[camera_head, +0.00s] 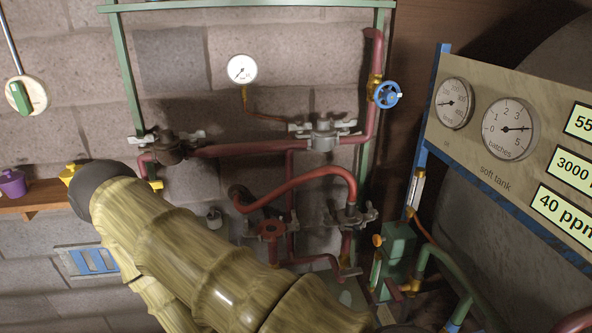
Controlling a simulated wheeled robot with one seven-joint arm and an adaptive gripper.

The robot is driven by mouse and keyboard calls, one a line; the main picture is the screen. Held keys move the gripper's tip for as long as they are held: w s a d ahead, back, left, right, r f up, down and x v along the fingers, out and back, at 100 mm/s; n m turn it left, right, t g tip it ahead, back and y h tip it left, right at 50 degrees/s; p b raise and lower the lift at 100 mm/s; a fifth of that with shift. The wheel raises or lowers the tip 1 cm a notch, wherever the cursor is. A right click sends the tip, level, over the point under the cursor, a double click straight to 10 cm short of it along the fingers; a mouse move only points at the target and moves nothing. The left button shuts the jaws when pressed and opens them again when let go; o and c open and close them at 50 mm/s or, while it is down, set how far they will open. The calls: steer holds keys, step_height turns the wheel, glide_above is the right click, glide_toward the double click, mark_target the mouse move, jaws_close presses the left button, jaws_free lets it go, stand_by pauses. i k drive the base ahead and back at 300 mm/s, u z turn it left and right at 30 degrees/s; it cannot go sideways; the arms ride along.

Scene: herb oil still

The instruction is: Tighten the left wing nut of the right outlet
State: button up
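Red pipework on the block wall has fittings with wing nuts; no label tells which is the right outlet. The lower right fitting (349,214) has a red hose (305,180) coming down onto it, with a grey wing nut at its left (329,218) and another at its right (370,215). A red flanged fitting (271,229) stands left of it. Higher up are a grey fitting (322,138) and a dark fitting (168,150), both with pale wing nuts. How tight any nut is cannot be told. My gripper is not visible; my arm crosses the lower left.
A blue handwheel (387,94) and a white gauge (242,69) are above. The soft tank panel (480,150) juts in at right, over a green box (397,243) and hoses. A shelf (40,198) with a purple pot (12,184) is at left.

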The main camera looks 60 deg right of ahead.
mark_target(328, 218)
steer(key=i, duration=0.15)
steer(key=z, duration=1.15)
